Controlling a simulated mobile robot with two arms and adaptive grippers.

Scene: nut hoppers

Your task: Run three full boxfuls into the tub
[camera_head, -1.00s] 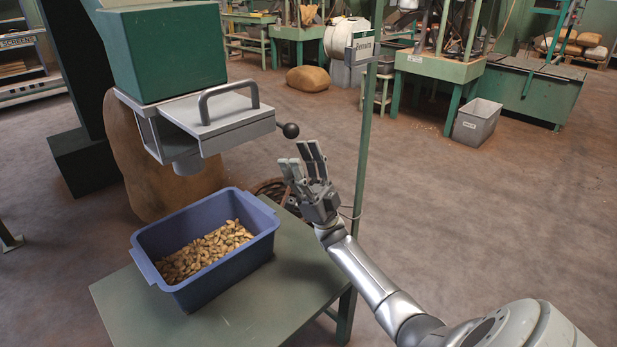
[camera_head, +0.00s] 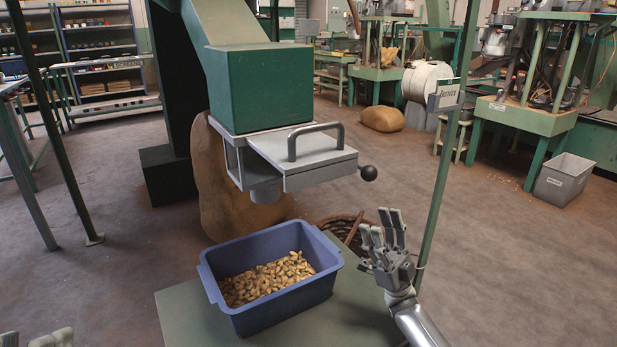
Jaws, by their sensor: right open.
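A green hopper (camera_head: 262,88) stands over a grey metal slide box (camera_head: 318,160) with a bar handle (camera_head: 316,139) on top. A black ball knob (camera_head: 368,173) sticks out at its right side. Below, a blue tub (camera_head: 282,307) stands on a green table and holds a layer of brown nuts (camera_head: 268,279). My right gripper (camera_head: 386,228) is open and empty, fingers up, right of the tub and below the knob, touching neither. Only the tips of what seems my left gripper (camera_head: 38,338) show at the bottom left edge.
The green table (camera_head: 183,318) has bare top around the tub. A green post with a sign (camera_head: 446,95) rises just right of my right gripper. A wicker basket (camera_head: 340,226) and a brown sack (camera_head: 228,200) stand behind the tub. The floor beyond is open.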

